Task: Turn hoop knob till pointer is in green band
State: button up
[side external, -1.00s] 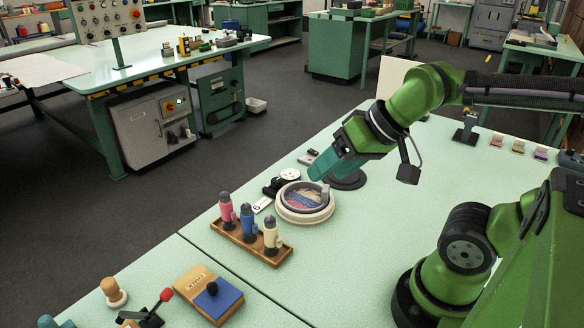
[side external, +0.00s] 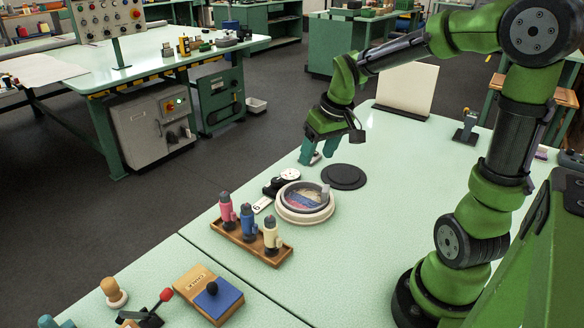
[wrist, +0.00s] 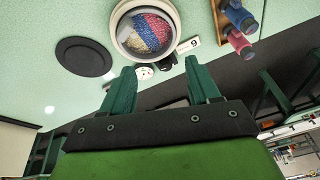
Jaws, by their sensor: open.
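The hoop (side external: 304,204) is a pale round frame holding red, blue and yellow tufted cloth; it also shows at the top of the wrist view (wrist: 122,38). A small white dial (side external: 290,174) sits just behind it, beside a dark knob-like part (side external: 271,188). In the wrist view the dial (wrist: 144,73) lies between my fingers in the picture. Its pointer and any green band are too small to make out. My gripper (side external: 318,154) is open and empty, pointing down behind the hoop and dial, apart from both. The fingers also show in the wrist view (wrist: 161,80).
A black disc (side external: 344,177) lies right of the dial. A white tag (side external: 262,204) marked with a digit lies left of the hoop. A wooden rack (side external: 250,240) with pink, blue and cream bottles stands in front. A pale upright panel (side external: 406,88) stands behind.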

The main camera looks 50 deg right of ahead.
aim_at(277, 180)
jog(key=w+d+n+y, duration=0.2)
jog(key=w+d+n, duration=0.4)
jog(key=w+n, duration=0.25)
jog(key=shift+m+t, duration=0.25)
jog(key=shift+t, duration=0.05)
jog(key=x, duration=1.7)
jog(key=shift+w+d, duration=0.3)
jog(key=shift+c, duration=0.2)
jog(key=c, duration=1)
